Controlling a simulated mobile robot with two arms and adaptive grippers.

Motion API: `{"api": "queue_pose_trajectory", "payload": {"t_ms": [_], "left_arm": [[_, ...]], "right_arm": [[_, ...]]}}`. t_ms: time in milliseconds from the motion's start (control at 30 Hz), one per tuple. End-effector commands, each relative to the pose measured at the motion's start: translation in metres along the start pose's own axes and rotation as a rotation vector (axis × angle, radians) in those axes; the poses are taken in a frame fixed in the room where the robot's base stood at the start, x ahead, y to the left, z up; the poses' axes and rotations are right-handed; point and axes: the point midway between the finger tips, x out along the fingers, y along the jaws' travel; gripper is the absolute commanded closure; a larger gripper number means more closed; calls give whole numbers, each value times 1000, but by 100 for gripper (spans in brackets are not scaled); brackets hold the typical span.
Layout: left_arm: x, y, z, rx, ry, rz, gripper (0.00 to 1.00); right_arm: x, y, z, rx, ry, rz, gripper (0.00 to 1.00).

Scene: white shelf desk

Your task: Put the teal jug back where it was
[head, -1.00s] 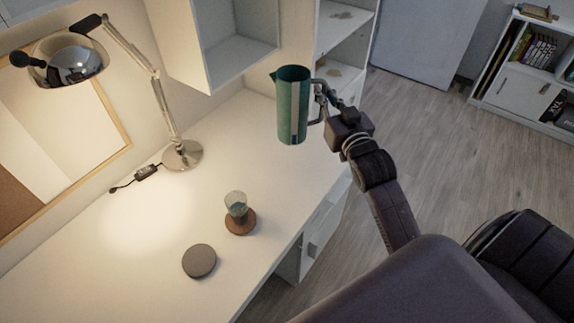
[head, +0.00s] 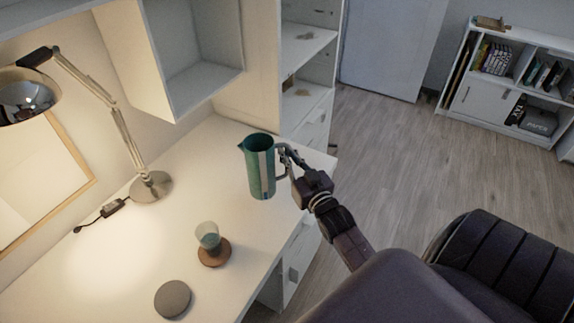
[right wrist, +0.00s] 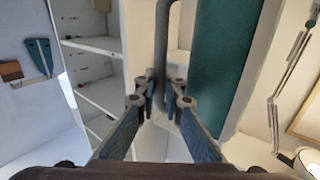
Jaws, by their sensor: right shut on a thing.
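The teal jug (head: 258,168) is upright over the back right part of the white desk (head: 215,170). I cannot tell whether its base touches the desktop. My right gripper (head: 286,160) is shut on the jug's grey handle, to the right of its body. In the right wrist view the jug's teal body (right wrist: 222,70) stands right of the handle, and the handle passes between the fingertips (right wrist: 161,88). My left gripper is not in view.
A glass (head: 208,236) stands on a round brown coaster (head: 218,257). A dark grey disc (head: 172,299) lies nearer. A desk lamp (head: 150,187) stands at left. A wall cabinet (head: 195,85) hangs above, and a white shelf unit (head: 306,65) stands behind the jug.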

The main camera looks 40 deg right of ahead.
Motion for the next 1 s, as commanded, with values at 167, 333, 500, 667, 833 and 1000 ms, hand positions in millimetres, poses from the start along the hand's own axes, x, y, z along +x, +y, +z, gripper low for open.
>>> {"api": "queue_pose_trajectory", "payload": {"t_ms": [167,333,500,667,833,1000], "left_arm": [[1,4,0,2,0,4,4],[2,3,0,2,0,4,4],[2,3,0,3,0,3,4],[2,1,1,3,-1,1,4],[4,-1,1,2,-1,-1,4],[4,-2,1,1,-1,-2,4]], "right_arm": [[0,0,14,1,2,0,100],[1,0,35,1,3,0,100],[0,0,41,1,5,-1,100],[0,0,41,1,5,-1,100],[0,0,46,0,1,0,89],[0,0,46,0,0,0,74]]}}
